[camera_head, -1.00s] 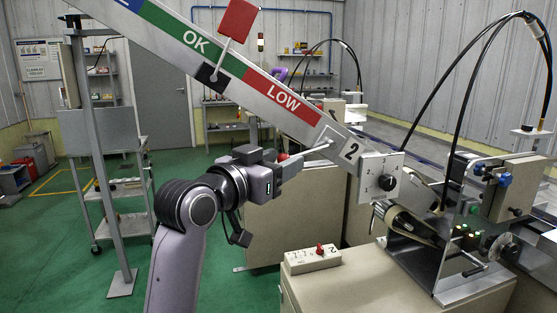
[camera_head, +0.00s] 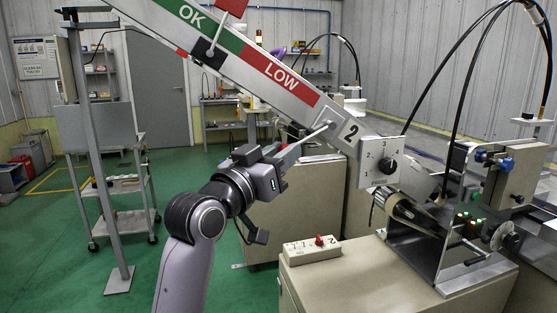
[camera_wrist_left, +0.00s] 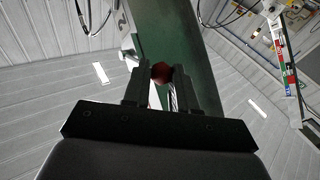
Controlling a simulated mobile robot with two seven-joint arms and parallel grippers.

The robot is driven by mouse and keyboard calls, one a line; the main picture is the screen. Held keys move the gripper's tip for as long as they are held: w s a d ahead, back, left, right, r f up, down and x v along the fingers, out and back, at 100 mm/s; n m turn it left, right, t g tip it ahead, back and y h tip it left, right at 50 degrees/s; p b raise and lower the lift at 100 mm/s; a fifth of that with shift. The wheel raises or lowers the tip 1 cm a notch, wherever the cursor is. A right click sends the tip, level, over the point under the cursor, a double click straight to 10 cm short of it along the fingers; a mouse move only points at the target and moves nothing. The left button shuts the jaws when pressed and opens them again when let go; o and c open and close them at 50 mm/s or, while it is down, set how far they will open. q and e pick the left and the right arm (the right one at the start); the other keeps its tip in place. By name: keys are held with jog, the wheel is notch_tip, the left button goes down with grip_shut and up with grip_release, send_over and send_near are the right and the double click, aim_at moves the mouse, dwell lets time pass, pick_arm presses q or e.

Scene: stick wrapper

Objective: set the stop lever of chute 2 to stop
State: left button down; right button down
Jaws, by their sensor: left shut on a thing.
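Chute 2 (camera_head: 349,132) slopes down from upper left to lower right, with green OK and red LOW bands on its side. Its stop lever (camera_head: 308,134), a thin pale rod, comes from near the chute's lower end and slants down-left to my left gripper (camera_head: 286,153). The left gripper is shut on the lever's end. In the left wrist view the red knob (camera_wrist_left: 161,72) sits between the two fingers. The fingers mostly hide the knob in the head view. My right gripper is not in view.
A plate with a black dial (camera_head: 388,166) is at the chute's lower end. A small white box with a red switch (camera_head: 312,249) stands on the beige cabinet below (camera_head: 380,275). A machine with black hoses stands at right. A shelf cart (camera_head: 120,190) stands at left.

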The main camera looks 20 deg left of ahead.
pick_arm(q)
jog(key=shift+f+t, duration=0.15)
jog(key=shift+t, duration=0.15)
jog(key=c, duration=0.9)
grip_release()
jog(key=shift+c, duration=0.2)
jog(key=b+v, duration=0.1)
jog(key=v, duration=0.6)
